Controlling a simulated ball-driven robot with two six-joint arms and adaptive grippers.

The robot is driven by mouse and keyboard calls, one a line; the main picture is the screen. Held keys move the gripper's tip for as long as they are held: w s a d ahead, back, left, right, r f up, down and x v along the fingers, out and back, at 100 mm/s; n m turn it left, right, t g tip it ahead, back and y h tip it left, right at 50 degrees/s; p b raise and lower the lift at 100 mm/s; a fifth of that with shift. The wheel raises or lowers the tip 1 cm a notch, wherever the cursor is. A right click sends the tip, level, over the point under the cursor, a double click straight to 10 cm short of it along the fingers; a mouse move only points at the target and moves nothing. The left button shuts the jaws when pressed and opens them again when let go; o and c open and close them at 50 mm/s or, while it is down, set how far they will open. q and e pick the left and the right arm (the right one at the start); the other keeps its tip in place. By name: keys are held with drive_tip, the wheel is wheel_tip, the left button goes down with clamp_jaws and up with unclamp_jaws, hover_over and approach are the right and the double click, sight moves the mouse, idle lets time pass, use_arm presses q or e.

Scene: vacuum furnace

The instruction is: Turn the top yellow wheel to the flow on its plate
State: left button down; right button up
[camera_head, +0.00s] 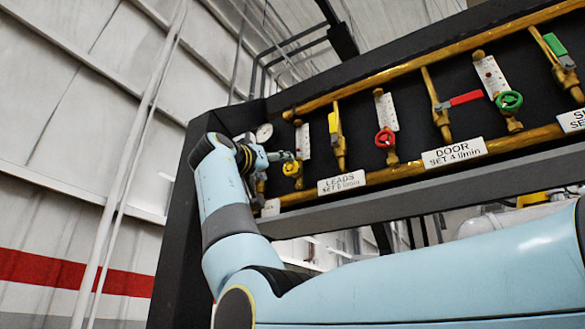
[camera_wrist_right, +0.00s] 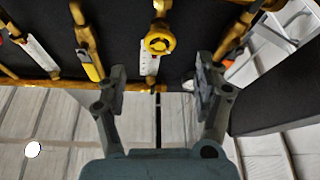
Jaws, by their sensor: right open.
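The yellow wheel (camera_head: 292,169) sits at the foot of a white flow scale (camera_head: 304,140) near the left end of the black panel. In the right wrist view the yellow wheel (camera_wrist_right: 159,44) is centred ahead, beyond the fingertips. My right gripper (camera_head: 280,156) is beside the wheel in the head view. In the wrist view my right gripper (camera_wrist_right: 158,80) is open, with nothing between its fingers, and appears apart from the wheel. The LEADS plate (camera_head: 342,183) is at lower right of the wheel; its number is too small to read surely. My left gripper is not in view.
To the right are a yellow-handled valve (camera_head: 332,122), a red wheel (camera_head: 385,138), a red lever (camera_head: 466,98) and a green wheel (camera_head: 509,101). A DOOR plate (camera_head: 454,153) is below them. A round gauge (camera_head: 264,132) and the panel frame are close to my right wrist.

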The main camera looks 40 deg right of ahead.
sight(290, 169)
drive_tip(key=p+x, duration=0.1)
drive_tip(key=x, duration=0.3)
drive_tip(key=shift+d+r, duration=0.1)
drive_tip(key=shift+d, duration=0.15)
drive_tip(key=p+x, duration=0.2)
drive_tip(key=x, duration=0.2)
drive_tip(key=shift+d, duration=0.1)
drive_tip(key=shift+w+d, duration=0.1)
drive_tip(key=shift+d, duration=0.05)
drive_tip(key=shift+w+d, duration=0.1)
drive_tip(key=shift+d, duration=0.1)
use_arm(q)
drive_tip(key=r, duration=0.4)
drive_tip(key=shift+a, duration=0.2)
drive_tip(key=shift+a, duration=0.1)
use_arm(e)
drive_tip(key=shift+c, duration=0.2)
drive_tip(key=shift+a, duration=0.1)
drive_tip(key=shift+c, duration=1.1)
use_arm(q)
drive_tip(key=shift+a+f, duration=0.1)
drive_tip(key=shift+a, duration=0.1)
use_arm(e)
drive_tip(key=c, duration=1)
